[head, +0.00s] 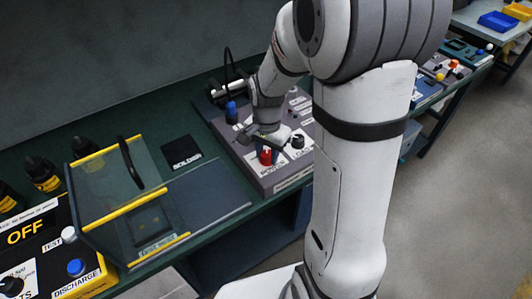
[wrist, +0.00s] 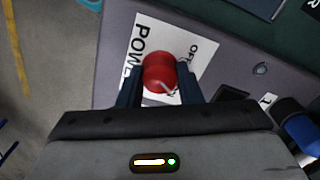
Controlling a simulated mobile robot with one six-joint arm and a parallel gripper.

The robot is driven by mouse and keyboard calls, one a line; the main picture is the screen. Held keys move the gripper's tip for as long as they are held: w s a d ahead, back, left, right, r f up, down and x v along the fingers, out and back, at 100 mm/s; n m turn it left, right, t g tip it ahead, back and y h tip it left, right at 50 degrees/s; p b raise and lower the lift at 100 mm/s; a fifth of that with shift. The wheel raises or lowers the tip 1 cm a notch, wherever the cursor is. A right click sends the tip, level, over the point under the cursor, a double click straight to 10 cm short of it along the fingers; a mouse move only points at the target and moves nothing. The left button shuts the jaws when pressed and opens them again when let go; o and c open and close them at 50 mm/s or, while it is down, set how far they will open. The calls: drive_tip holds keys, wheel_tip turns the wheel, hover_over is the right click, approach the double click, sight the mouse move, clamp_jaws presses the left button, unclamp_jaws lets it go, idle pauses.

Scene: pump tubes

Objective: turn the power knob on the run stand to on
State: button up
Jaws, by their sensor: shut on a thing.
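The power knob (wrist: 158,72) is red and round with a white pointer line. It sits on a white label plate (wrist: 150,35) reading "POWE..." and what looks like "OF...", partly hidden. In the head view the red knob (head: 266,157) is on the front left of the grey run stand (head: 285,181). My gripper (wrist: 158,88) has one dark finger on each side of the knob and is shut on it. In the wrist view the pointer line slants toward the lower right of the picture. My gripper (head: 265,143) hides part of the stand in the head view.
A black knob (head: 298,141) stands right of the red knob. A blue part (head: 231,112) stands at the back left of the stand. A clear yellow-edged guard (head: 112,185) and a yellow box marked OFF (head: 45,240) stand to the left. My arm hides the stand's right side.

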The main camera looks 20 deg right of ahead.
sight(267, 154)
drive_tip(key=shift+m, duration=1.2)
drive_tip(key=o, duration=1)
wheel_tip(267, 154, up, 8)
drive_tip(key=shift+f, duration=0.1)
